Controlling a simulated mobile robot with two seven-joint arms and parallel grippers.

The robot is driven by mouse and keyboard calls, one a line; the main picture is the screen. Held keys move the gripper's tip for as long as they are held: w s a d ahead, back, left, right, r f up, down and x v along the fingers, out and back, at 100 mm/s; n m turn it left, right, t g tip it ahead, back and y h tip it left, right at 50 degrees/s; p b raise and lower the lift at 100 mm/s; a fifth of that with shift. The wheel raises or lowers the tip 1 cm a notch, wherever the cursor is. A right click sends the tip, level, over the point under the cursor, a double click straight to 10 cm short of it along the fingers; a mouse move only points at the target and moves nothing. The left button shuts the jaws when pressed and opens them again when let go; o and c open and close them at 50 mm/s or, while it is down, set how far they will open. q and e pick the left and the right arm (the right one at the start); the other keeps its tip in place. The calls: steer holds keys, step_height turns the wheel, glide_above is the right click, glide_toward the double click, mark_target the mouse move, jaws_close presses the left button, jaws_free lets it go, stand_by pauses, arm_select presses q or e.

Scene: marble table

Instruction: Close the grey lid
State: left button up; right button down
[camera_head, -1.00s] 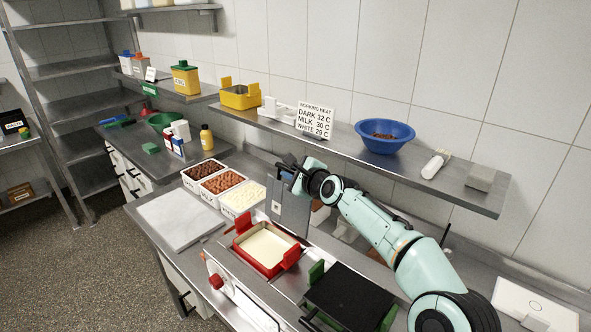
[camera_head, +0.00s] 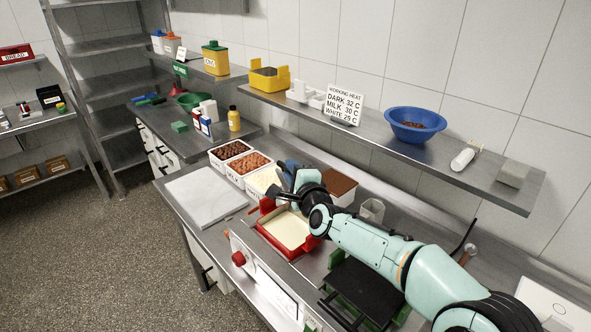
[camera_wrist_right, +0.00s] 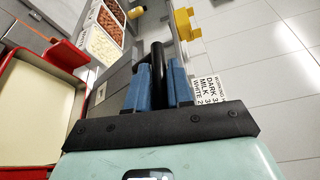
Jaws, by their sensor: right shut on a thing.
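My right gripper (camera_head: 284,182) is over the far left side of the red-framed tray of cream-white filling (camera_head: 288,229). In the right wrist view its blue fingers (camera_wrist_right: 160,85) are shut on a black bar-shaped handle (camera_wrist_right: 157,58). A plain grey surface lies beside the handle there, and I cannot tell surely whether it is the lid. In the head view the grey lid is not clearly seen; my gripper and wrist cover that spot. The tray top is uncovered. My left gripper is not in view.
White tubs of chocolate pieces (camera_head: 251,162) and a marble slab (camera_head: 206,196) lie left of the gripper. A brown-filled container (camera_head: 338,187) stands behind my wrist. The shelf (camera_head: 450,165) with a blue bowl (camera_head: 414,124) runs above. A black plate (camera_head: 366,288) lies in front.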

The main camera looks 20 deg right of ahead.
steer(key=shift+f, duration=0.1)
steer(key=c, duration=1.1)
jaws_free()
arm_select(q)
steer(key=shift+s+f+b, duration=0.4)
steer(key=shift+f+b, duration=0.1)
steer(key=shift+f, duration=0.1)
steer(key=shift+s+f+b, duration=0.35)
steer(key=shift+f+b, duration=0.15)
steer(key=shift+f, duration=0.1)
arm_select(e)
steer(key=s+r, duration=0.1)
steer(key=s, duration=1.2)
steer(key=shift+s, duration=0.15)
steer(key=shift+r, duration=0.1)
